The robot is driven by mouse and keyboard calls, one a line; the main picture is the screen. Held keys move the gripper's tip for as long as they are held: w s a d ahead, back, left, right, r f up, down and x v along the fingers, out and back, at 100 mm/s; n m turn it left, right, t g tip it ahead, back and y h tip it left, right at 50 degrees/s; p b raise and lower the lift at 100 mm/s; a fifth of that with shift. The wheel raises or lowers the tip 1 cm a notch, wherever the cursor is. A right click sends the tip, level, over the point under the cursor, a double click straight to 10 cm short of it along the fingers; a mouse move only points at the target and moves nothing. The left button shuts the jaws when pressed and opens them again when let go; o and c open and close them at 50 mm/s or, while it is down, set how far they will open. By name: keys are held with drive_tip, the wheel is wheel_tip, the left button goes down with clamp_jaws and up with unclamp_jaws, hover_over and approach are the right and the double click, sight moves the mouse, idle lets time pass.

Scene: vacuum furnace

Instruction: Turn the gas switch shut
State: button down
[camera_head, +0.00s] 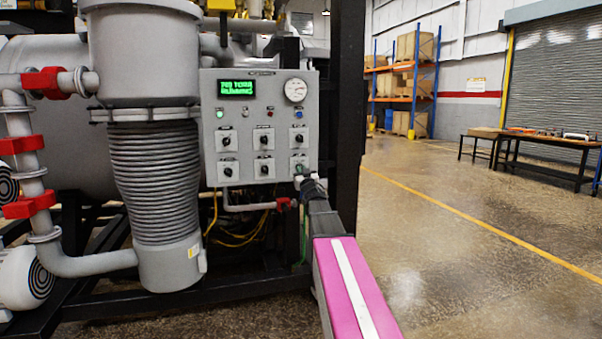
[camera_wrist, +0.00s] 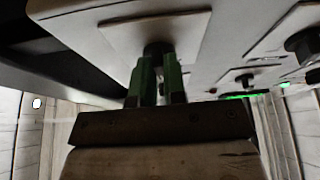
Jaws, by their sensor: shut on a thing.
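The grey control panel (camera_head: 210,130) has two rows of black rotary switches on white square plates. My gripper (camera_head: 299,171) reaches up to the lower right switch and covers most of it in the head view. In the wrist view, the green fingers of my gripper (camera_wrist: 157,75) are closed on the sides of a black knob (camera_wrist: 157,48), on its pale square plate (camera_wrist: 188,24). The fingers hide most of the knob, so I cannot tell its angle. Labels are too small to read, so I cannot confirm it is the gas switch.
Neighbouring knobs, such as the lower middle one (camera_head: 264,169), sit close by. A green display (camera_head: 237,88) and a round gauge (camera_head: 295,90) are above. A black upright post (camera_head: 346,100) stands just right of the panel. The floor (camera_head: 440,230) to the right is clear.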

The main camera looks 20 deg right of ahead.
drive_tip(key=n+y, duration=0.1)
drive_tip(key=n, duration=0.1)
drive_tip(key=n+y, duration=0.1)
drive_tip(key=n, duration=0.1)
drive_tip(key=n+y, duration=0.1)
drive_tip(key=n, duration=0.2)
drive_tip(key=shift+w+d+r+g+y, duration=0.2)
drive_tip(key=shift+w+r+g+y, duration=0.05)
drive_tip(key=shift+w+g+y, duration=0.15)
drive_tip(key=shift+n, duration=0.4)
drive_tip(key=c, duration=1.2)
unclamp_jaws()
drive_tip(key=shift+d+r, duration=0.1)
drive_tip(key=shift+a+f, duration=0.2)
drive_tip(key=shift+a, duration=0.05)
